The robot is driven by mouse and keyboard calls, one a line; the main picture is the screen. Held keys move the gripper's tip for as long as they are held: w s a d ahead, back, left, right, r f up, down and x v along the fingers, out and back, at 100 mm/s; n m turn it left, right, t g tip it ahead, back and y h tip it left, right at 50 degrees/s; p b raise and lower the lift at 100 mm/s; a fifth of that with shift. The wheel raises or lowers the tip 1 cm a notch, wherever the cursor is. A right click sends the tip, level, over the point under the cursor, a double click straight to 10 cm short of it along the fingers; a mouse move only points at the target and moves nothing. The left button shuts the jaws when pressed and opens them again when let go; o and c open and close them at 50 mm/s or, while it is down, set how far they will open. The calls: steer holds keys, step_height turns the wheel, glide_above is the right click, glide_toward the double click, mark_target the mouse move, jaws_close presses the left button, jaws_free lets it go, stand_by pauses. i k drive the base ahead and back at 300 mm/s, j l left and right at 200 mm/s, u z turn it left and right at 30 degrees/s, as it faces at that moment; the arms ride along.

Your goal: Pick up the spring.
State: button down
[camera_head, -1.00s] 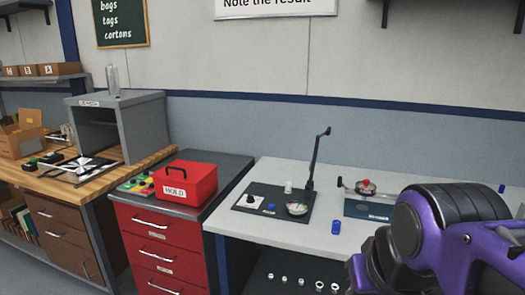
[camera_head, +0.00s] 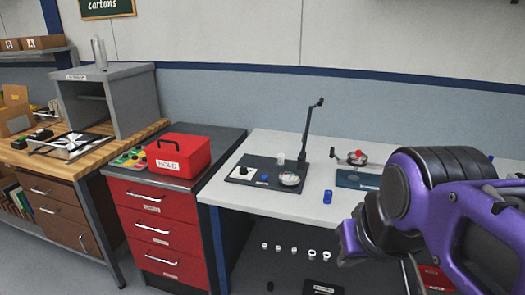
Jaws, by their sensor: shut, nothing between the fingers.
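No thing is clear enough to be named as the spring for certain. A small upright blue cylinder (camera_head: 327,196) stands on the grey-white bench (camera_head: 240,210) near its front; it may be the spring, but its coils cannot be made out. A smaller blue piece (camera_head: 263,178) lies on a dark mat (camera_head: 240,172), with a pale upright cylinder (camera_head: 281,158) and a round dial (camera_head: 290,179) beside it. My purple and black arm fills the right side, in front of the bench. My gripper's fingers do not show.
A dark post with a bent arm (camera_head: 308,128) rises from the mat. A teal plate (camera_head: 358,179) with a small round device lies to its right. A red HOLD box (camera_head: 179,153) sits on the red drawer cabinet (camera_head: 160,225). Several white rings (camera_head: 290,251) show below the bench.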

mark_target(280, 160)
steer(key=i+j+z, duration=0.15)
steer(key=j, duration=0.2)
steer(key=i+j+z, duration=0.35)
steer(key=j, duration=0.4)
steer(key=i+j+z, duration=0.2)
steer(key=j, duration=0.2)
